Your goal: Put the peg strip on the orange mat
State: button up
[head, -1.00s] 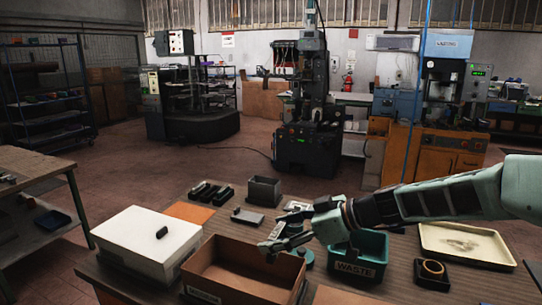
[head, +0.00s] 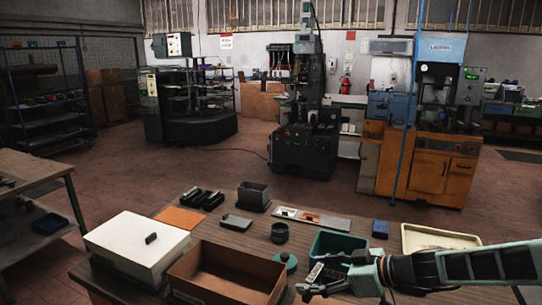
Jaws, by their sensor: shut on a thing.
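My gripper (head: 322,290) is low at the right of centre, in front of the green waste bin (head: 325,243). It is shut on a small grey bar (head: 315,272), which looks like the peg strip and sticks up tilted from the fingers. The fingers hide part of it, and its pegs are too small to make out. The orange mat (head: 180,217) lies flat at the table's far left, behind the white box. It is bare where it shows, well to the left of my gripper.
A white lidded box (head: 135,246) and an open cardboard box (head: 225,272) stand between my gripper and the mat. Black blocks (head: 200,198), a grey bin (head: 253,196), a grey plate (head: 236,222) and a dark round pot (head: 279,232) stand nearby. A cream tray (head: 437,237) is at right.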

jog(key=shift+m+t, duration=0.3)
jog(key=s+d+f, duration=0.1)
jog(key=s+d+f+p, duration=0.1)
jog(key=shift+s+d+f, duration=0.1)
jog(key=shift+d+f, duration=0.1)
jog(key=shift+f, duration=0.2)
jog(key=shift+s+f, duration=0.15)
jog(key=shift+f, duration=0.05)
jog(key=shift+r+h, duration=0.1)
jog(key=shift+h, duration=0.2)
